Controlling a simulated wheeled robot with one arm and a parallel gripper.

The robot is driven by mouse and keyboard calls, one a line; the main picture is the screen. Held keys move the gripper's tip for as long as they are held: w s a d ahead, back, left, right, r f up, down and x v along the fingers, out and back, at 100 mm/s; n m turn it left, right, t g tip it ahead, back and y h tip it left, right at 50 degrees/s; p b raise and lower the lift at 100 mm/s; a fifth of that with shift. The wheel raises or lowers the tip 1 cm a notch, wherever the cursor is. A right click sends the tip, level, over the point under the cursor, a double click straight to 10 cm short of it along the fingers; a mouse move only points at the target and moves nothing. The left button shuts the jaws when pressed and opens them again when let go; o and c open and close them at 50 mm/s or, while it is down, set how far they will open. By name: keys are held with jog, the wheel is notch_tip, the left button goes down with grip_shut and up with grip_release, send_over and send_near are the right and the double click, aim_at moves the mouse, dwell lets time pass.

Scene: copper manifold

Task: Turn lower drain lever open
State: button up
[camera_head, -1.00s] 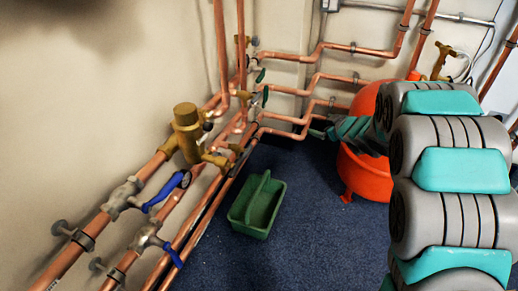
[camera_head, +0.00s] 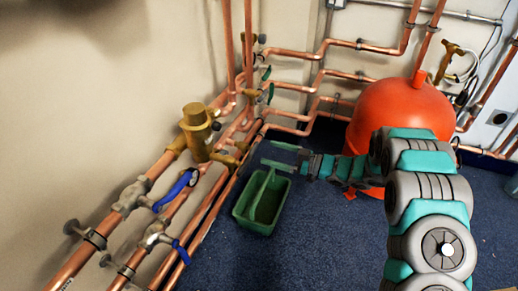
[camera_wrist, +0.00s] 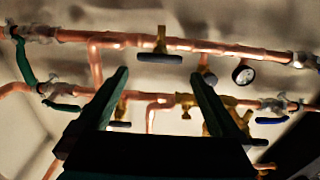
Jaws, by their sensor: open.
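My gripper (camera_head: 280,156) points left toward the wall pipes in the head view, above the back of the green tray. In the wrist view its two fingers (camera_wrist: 160,75) stand wide apart with nothing held between them. A lower copper pipe passes behind them, with a small brass valve with a dark handle (camera_wrist: 120,124) near the left finger. Brass valves (camera_head: 228,160) also show low on the pipes in the head view. A green lever (camera_wrist: 62,107) is at lower left and a blue lever (camera_wrist: 270,121) at lower right in the wrist view. I cannot tell which is the drain lever.
An upper pipe carries a dark-handled valve (camera_wrist: 160,57) and a gauge (camera_wrist: 243,73). A green tray (camera_head: 240,213) lies on the blue floor beside the pipes. An orange tank (camera_head: 400,112) stands behind my arm. The floor in front of the tray is clear.

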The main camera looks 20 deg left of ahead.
aim_at(256, 149)
jog(key=shift+w+a, duration=0.15)
jog(key=shift+a, duration=1.3)
jog(key=shift+w+a, duration=0.1)
jog(key=shift+a, duration=1.35)
jog(key=shift+c, duration=0.2)
jog(key=c, duration=1)
